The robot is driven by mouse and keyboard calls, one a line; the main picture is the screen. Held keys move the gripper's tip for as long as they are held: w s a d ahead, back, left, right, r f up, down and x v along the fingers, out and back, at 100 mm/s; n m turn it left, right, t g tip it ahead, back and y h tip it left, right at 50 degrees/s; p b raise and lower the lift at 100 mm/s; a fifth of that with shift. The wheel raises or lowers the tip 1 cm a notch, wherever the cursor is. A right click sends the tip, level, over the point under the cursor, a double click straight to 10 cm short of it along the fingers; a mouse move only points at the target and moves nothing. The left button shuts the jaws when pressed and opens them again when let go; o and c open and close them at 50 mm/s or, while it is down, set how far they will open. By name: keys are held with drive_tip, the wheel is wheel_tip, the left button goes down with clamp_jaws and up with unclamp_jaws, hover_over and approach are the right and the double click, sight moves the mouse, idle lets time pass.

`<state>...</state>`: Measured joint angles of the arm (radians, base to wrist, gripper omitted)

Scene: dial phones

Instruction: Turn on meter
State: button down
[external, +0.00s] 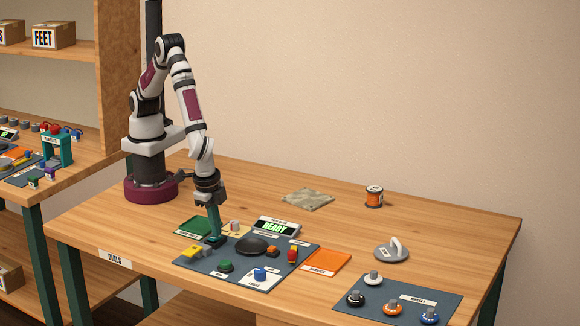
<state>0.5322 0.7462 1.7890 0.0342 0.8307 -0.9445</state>
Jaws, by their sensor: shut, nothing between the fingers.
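The mat holds a black dome (254,245), a green button (226,265), a blue knob (260,274), a red piece (292,255) and a yellow piece (191,251). A green tray (195,225) and an orange tray (327,261) flank it. Wheels lie at right. The back table is mostly clear.

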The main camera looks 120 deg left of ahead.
drive_tip(key=shift+a+f, duration=0.15)
drive_tip(key=shift+f, duration=0.25)
drive_tip(key=shift+d+r, duration=0.1)
drive_tip(key=shift+d, duration=0.85)
wheel_tip(320, 180, up, 14)
drive_tip(key=d, duration=0.2)
drive_tip(key=shift+r, duration=0.15)
drive_tip(key=shift+w, duration=0.1)
drive_tip(key=a+f, duration=0.1)
drive_tip(key=f, duration=0.3)
drive_tip(key=a+f, duration=0.1)
drive_tip(key=f, duration=0.4)
drive_tip(key=a+f, duration=0.1)
drive_tip(key=f, duration=0.3)
drive_tip(key=shift+a+f, duration=0.2)
drive_tip(key=shift+f, duration=0.05)
